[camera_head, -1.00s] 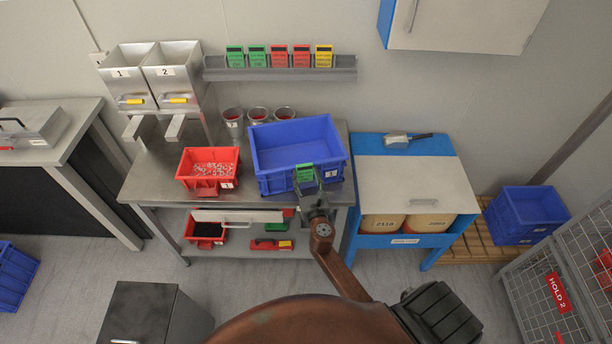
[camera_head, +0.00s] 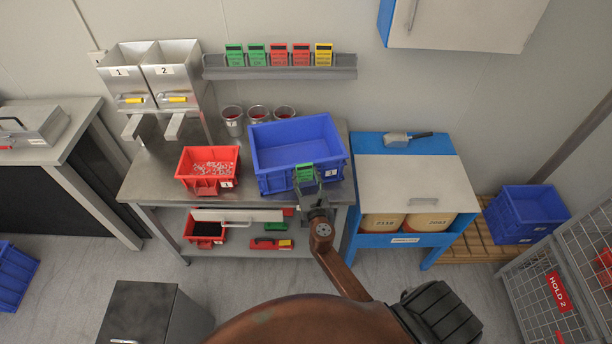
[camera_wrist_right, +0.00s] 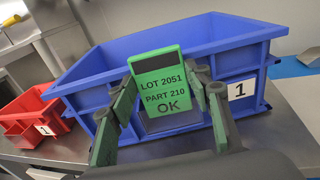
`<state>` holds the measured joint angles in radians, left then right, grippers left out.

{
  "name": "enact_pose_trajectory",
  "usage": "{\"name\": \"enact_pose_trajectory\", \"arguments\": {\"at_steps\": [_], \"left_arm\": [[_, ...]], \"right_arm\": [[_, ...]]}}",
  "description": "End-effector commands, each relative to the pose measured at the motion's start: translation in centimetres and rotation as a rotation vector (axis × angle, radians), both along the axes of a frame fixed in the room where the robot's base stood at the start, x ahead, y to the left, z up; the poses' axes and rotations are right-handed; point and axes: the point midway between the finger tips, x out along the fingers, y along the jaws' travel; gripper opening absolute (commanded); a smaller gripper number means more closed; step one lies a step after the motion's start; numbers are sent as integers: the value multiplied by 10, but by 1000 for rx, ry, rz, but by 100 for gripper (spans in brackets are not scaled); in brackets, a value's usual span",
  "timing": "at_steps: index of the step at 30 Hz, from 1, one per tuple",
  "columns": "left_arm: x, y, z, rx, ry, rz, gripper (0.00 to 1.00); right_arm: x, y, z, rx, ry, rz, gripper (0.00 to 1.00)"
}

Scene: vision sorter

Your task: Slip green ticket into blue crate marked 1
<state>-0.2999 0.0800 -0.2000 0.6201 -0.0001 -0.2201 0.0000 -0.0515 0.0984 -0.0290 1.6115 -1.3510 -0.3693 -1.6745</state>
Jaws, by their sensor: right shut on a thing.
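The green ticket (camera_wrist_right: 162,85) is upright in the right wrist view and reads LOT 2051, PART 210, OK. My right gripper (camera_wrist_right: 165,105) is shut on it, with a finger at each side of its lower part. The ticket also shows in the head view (camera_head: 304,172), at the front wall of the blue crate (camera_head: 282,130). That crate carries a white label with 1 and stands on the steel bench; it also fills much of the right wrist view (camera_wrist_right: 215,38). I cannot tell whether the ticket touches the crate. My left gripper is not in view.
A red bin (camera_head: 208,169) marked 1 stands left of the crate. Three metal cups (camera_head: 258,114) stand behind. A shelf (camera_head: 280,73) with several tickets hangs on the wall. A blue-framed table (camera_head: 415,185) with a scoop is at the right.

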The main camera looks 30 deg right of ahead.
Motion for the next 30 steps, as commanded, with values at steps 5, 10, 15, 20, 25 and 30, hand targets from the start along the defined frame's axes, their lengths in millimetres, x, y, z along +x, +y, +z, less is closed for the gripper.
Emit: {"name": "enact_pose_trajectory", "arguments": {"at_steps": [5, 10, 15, 20, 25, 30], "left_arm": [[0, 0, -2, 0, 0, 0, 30], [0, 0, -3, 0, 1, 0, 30], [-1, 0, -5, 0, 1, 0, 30], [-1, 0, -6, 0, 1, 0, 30], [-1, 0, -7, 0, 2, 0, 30], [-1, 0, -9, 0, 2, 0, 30]], "right_arm": [[0, 0, -2, 0, 0, 0, 28], [0, 0, -4, 0, 0, 0, 28], [0, 0, -5, 0, 0, 0, 28], [0, 0, -7, 0, 0, 0, 28], [0, 0, -9, 0, 0, 0, 28], [0, 0, -10, 0, 0, 0, 28]]}}
